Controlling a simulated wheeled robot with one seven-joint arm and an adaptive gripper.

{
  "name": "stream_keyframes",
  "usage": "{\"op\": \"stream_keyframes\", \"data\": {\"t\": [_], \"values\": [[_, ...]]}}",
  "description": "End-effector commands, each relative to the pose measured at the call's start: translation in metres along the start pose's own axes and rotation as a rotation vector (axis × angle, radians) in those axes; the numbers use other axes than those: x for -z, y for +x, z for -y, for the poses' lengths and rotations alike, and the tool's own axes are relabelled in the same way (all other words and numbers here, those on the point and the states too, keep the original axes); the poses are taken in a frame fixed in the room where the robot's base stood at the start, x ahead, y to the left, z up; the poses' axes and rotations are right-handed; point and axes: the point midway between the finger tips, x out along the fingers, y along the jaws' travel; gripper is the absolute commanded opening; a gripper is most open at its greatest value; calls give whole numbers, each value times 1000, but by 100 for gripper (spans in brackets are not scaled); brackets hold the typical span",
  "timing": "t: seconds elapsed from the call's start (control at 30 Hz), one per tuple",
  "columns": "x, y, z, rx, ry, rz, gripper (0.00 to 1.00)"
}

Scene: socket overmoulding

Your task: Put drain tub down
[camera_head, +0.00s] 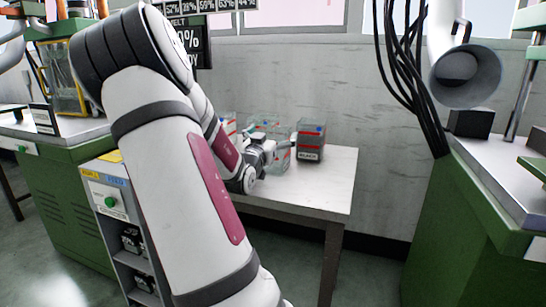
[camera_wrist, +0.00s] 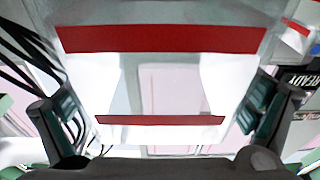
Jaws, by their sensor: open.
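A clear tub with red bands (camera_wrist: 165,40) fills the middle of the wrist view, between the two teal-padded fingers of my gripper (camera_wrist: 163,118). The fingers stand apart on either side of it; whether they touch its walls I cannot tell. In the head view my gripper (camera_head: 268,150) is low over the pale table (camera_head: 330,180), beside a clear tub (camera_head: 281,160). My arm hides part of the tubs and of the table's left side. I cannot read a label naming the drain tub.
A tub with dark contents (camera_head: 310,143) stands at the right on the table, and other clear tubs are at the back. The table's front right is bare. Green machines stand left and right, and black cables (camera_head: 405,70) hang at the right.

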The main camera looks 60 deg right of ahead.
Motion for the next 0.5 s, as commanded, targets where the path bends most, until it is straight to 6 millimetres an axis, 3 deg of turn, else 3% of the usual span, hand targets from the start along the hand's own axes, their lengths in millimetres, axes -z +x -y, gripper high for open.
{"op": "stream_keyframes", "data": {"t": [0.07,0.4,0.5], "values": [[0,0,0,0,0,0,100],[0,0,0,0,0,0,27],[0,0,0,0,0,0,26]]}}
